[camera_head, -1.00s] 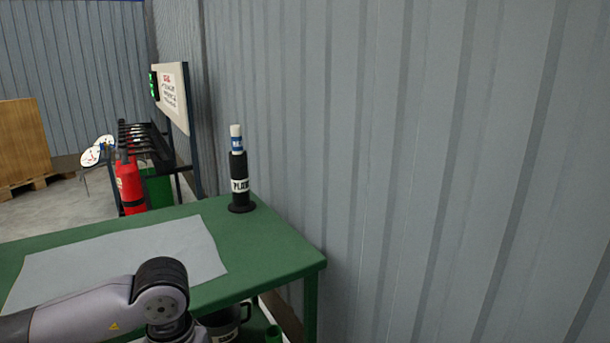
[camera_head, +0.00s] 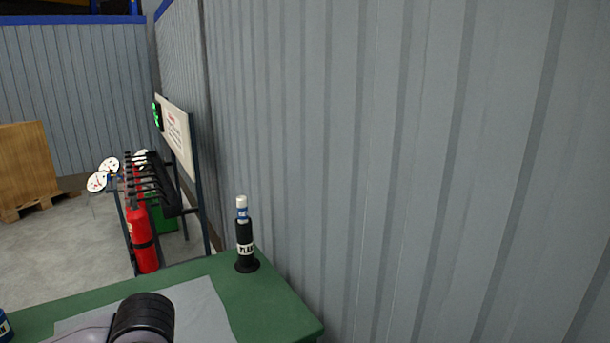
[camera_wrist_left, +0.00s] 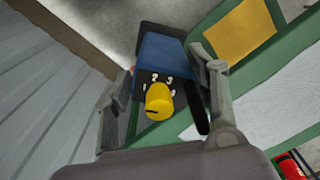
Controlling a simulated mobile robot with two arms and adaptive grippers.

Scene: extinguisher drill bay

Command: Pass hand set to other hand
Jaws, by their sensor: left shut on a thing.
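In the left wrist view the hand set (camera_wrist_left: 162,55) has a blue body and a black end with white numbers and a yellow knob (camera_wrist_left: 159,101). My left gripper (camera_wrist_left: 160,72) is shut on it, one finger on each side. The hand set is above the floor and the green table. In the head view only part of my left arm shows at the bottom, over the table; its gripper and the hand set are out of that view. My right gripper is in neither view.
The green table (camera_head: 265,305) carries a grey mat (camera_head: 205,310) and a black stand with a white and blue top (camera_head: 245,240). A corrugated wall (camera_head: 400,170) closes the right side. Beyond are a red extinguisher (camera_head: 143,235), a black rack and a wooden crate (camera_head: 28,165).

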